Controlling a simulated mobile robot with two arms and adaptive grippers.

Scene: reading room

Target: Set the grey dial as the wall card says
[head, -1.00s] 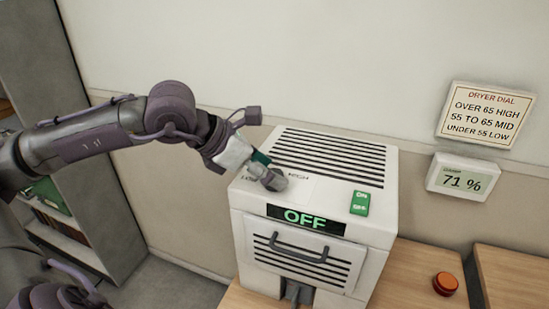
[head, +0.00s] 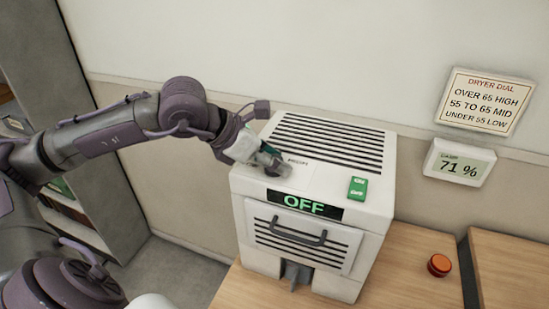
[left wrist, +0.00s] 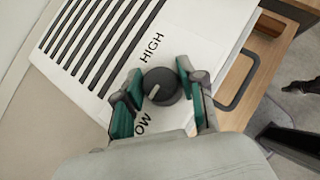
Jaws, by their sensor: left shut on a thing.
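The grey dial (left wrist: 165,88) is round and dark, on the white top of the dryer (head: 330,180). My left gripper (head: 278,164) is shut on it, one finger on each side in the left wrist view (left wrist: 160,84). The dial's pale pointer mark aims to the lower left there, between the words HIGH and LOW. A finger covers the panel it faces. In the head view the gripper hides the dial. The wall card (head: 485,101) reads over 65 HIGH, 55 to 65 MID, under 55 LOW. The wall display (head: 459,165) reads 71 %. My right gripper is out of view.
The dryer's front display (head: 305,204) reads OFF. A green switch (head: 357,188) sits on its top right, and a handle (head: 298,233) on its front. A red-orange button (head: 439,265) is on the wooden counter (head: 395,270). A grey shelf stands at left.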

